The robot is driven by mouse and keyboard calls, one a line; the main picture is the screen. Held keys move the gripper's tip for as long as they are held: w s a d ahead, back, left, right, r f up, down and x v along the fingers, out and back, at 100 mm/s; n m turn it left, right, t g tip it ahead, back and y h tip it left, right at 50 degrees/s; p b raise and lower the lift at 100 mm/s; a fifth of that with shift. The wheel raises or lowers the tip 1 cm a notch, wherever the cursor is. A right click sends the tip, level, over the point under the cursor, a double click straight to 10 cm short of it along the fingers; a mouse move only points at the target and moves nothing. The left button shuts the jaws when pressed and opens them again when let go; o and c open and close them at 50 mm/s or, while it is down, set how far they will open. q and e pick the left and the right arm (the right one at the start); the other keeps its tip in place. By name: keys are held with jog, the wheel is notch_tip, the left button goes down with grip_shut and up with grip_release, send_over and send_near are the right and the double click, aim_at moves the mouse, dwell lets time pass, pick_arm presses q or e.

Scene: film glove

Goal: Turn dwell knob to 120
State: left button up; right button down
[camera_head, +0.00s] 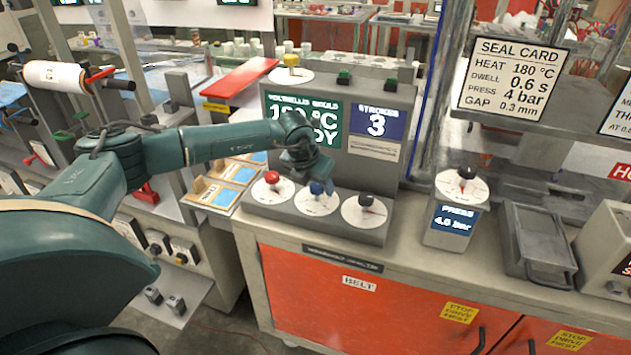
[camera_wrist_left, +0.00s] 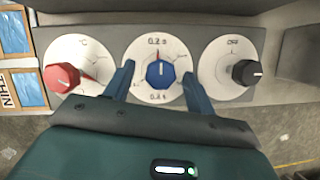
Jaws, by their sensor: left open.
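The blue knob (camera_head: 317,188) sits on a white round dial in the middle of a row of three on the grey machine's sloped panel. In the left wrist view the blue knob (camera_wrist_left: 160,74) has its white line near vertical, and a red pointer shows above it toward the dial's top. Small dial print at top and bottom is hard to read. My left gripper (camera_head: 305,165) is above this dial. In the left wrist view the open fingers (camera_wrist_left: 160,88) stand one on each side of the knob, with gaps visible. My right gripper is not in view.
A red knob (camera_wrist_left: 62,77) is to the left and a black knob (camera_wrist_left: 245,72) to the right. A display (camera_head: 381,122) reads 3; my arm partly covers another. A press dial (camera_head: 462,187) stands farther right. A seal card (camera_head: 513,78) lists heat, dwell, press and gap.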

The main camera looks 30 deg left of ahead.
pick_arm(q)
jog(key=c, duration=1)
jog(key=shift+o, duration=0.2)
